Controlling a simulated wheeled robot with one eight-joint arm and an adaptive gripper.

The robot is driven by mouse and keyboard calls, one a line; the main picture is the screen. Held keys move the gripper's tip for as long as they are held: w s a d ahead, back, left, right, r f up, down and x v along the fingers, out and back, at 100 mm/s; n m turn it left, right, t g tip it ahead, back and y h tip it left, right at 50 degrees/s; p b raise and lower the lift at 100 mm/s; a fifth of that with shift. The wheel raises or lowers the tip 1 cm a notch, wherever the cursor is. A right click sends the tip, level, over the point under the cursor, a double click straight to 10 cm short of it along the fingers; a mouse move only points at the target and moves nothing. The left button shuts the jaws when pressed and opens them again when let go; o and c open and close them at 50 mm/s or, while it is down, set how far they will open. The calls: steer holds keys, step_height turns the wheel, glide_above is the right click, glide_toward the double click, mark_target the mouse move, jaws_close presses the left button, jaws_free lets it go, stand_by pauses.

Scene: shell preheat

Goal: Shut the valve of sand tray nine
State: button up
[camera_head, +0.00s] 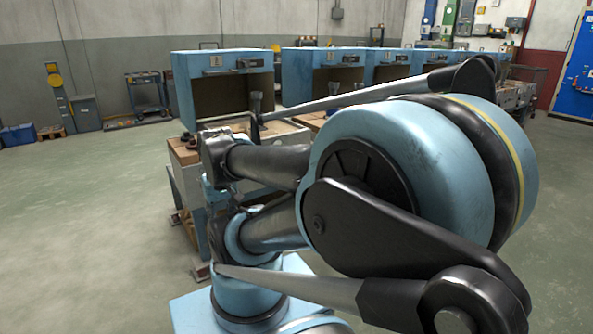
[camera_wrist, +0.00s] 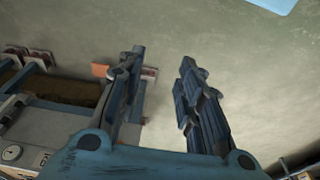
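My gripper (camera_wrist: 162,65) shows in the wrist view with its two dark fingers apart and nothing between them. It hangs over bare floor, to the right of a bench-like unit. That unit has a pale front panel (camera_wrist: 48,122), a brown, sand-like bed (camera_wrist: 75,92) and a round dial (camera_wrist: 12,153). No number is readable, so I cannot tell whether this is sand tray nine. No valve can be made out for certain in either view. In the head view my own arm hides much of the nearest station, and the gripper cannot be picked out.
Blue hooded stations (camera_head: 222,57) stand in a row running right in the head view. The nearest has a brown-edged bench (camera_head: 184,152) under it. A trolley (camera_head: 146,92) and a blue bin (camera_head: 18,135) stand by the wall. The floor at left is open.

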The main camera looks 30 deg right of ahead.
steer(key=shift+w+d, duration=0.15)
steer(key=shift+w, duration=0.15)
steer(key=shift+o, duration=0.6)
